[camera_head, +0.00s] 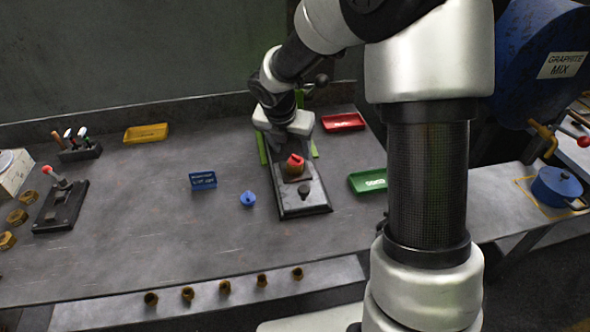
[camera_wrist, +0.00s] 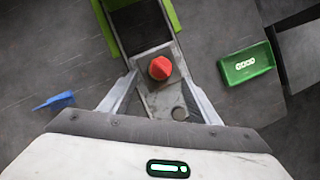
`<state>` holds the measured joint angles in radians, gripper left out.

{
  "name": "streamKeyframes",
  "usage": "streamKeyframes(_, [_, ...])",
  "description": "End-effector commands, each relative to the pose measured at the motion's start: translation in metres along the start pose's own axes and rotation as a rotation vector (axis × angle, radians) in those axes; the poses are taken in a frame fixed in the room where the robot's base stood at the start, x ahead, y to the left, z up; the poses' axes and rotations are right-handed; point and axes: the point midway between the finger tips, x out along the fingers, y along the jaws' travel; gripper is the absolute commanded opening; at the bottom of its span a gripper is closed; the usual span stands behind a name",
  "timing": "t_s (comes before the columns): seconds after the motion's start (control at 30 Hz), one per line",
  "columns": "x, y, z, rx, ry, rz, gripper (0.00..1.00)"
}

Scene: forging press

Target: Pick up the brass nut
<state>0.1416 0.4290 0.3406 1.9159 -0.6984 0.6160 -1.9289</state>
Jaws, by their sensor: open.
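Several brass nuts stand in a row on the front ledge in the head view, among them one at the left end (camera_head: 151,299) and one at the right end (camera_head: 297,273). More brass nuts (camera_head: 17,217) lie at the far left of the bench. My gripper (camera_wrist: 158,70) is open over the black press fixture (camera_head: 305,209), far from both groups. In the wrist view its fingers are on either side of a red piece (camera_wrist: 160,68) on a square plate. I cannot tell whether they touch it. No nut on the ledge shows in the wrist view.
Beside the fixture are a blue tray (camera_head: 203,181), a blue pointed piece (camera_head: 248,199), a green tray (camera_head: 368,181) and a red tray (camera_head: 343,122). A yellow tray (camera_head: 146,133) and a red-knobbed lever block (camera_head: 62,207) are leftward. The bench's middle left is clear.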

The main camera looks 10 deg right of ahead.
Motion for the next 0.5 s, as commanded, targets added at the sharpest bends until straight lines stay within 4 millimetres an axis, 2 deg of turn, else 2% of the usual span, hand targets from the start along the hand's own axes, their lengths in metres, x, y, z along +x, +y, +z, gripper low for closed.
streamKeyframes(0.03, [0.008,0.0,-0.001,0.0,0.002,-0.001,0.56])
streamKeyframes(0.27, [0.023,-0.001,0.001,0.002,0.001,-0.001,0.56])
streamKeyframes(0.5, [0.058,0.0,0.005,0.001,0.001,-0.001,0.56])
